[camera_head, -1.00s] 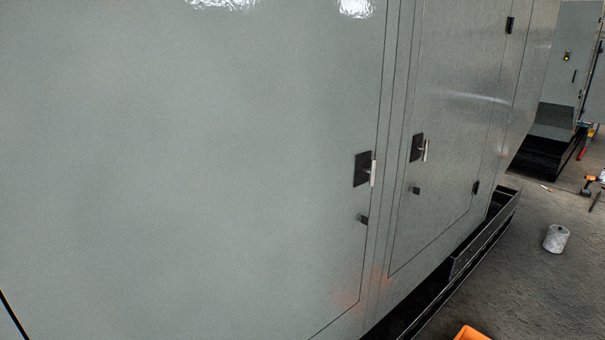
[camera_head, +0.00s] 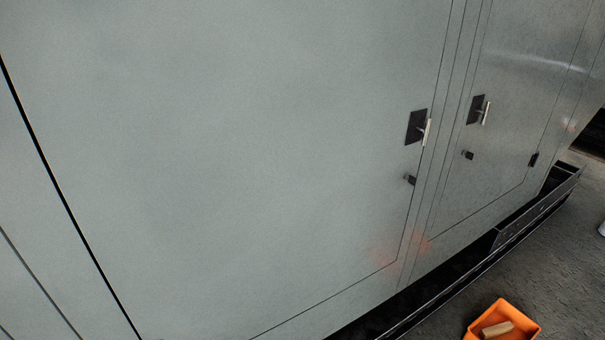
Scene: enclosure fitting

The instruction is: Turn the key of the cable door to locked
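A large grey-green enclosure door fills most of the head view (camera_head: 240,150). Near its right edge is a handle (camera_head: 418,128) on a dark plate, with a pale upright grip. Below it a small dark key or lock piece (camera_head: 410,180) sticks out. A narrower door (camera_head: 510,130) to the right has a similar handle (camera_head: 479,110) and a small dark lock piece (camera_head: 468,155) below it. Both doors look closed. I cannot tell which one is the cable door, nor how either lock piece is turned. My gripper is not in view.
A dark base rail (camera_head: 535,212) runs along the enclosure's foot at the lower right. An orange tray (camera_head: 527,329) with a tan block (camera_head: 497,330) in it lies on the dark floor (camera_head: 575,270). A pale object shows at the right edge.

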